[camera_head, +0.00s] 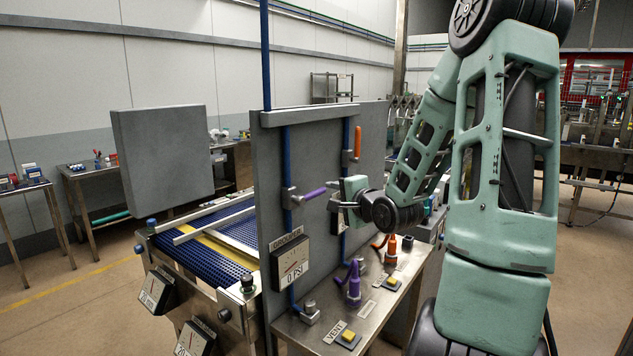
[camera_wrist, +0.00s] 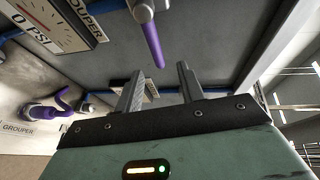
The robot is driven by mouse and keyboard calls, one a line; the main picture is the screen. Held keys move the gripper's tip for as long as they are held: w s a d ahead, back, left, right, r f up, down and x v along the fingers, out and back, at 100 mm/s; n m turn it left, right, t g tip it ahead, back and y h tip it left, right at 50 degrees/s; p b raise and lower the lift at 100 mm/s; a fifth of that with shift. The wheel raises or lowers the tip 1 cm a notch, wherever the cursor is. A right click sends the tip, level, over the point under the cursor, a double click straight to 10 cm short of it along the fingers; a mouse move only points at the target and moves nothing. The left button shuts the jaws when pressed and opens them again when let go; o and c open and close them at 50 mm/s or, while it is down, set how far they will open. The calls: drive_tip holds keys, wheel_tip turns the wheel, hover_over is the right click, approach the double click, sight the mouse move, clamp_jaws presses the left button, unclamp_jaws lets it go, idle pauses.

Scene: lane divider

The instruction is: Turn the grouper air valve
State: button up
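The grouper air valve has a purple handle (camera_head: 313,193) on the grey upright panel (camera_head: 270,150). It sits on a blue pipe above the GROUPER gauge (camera_head: 291,262), which reads 0 PSI. The handle points sideways to the right, toward my gripper (camera_head: 331,194). In the wrist view the purple handle (camera_wrist: 152,40) comes down from the top edge, its end just beyond the gap between my fingertips (camera_wrist: 159,76). The fingers are apart with nothing between them. The gauge also shows in the wrist view (camera_wrist: 55,25), at upper left.
An orange valve handle (camera_head: 357,142) points up and down on the second blue pipe. Purple (camera_head: 353,288) and orange (camera_head: 391,248) fittings stand on the metal shelf below, near a yellow VENT button (camera_head: 348,336). A blue conveyor (camera_head: 215,255) runs behind the panel.

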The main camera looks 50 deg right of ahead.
sight(318, 194)
drive_tip(key=p+x, duration=0.1)
drive_tip(key=x, duration=0.3)
drive_tip(key=p+x, duration=0.2)
drive_tip(key=x, duration=0.3)
drive_tip(key=shift+w+f, duration=0.2)
drive_tip(key=shift+f, duration=0.05)
clamp_jaws()
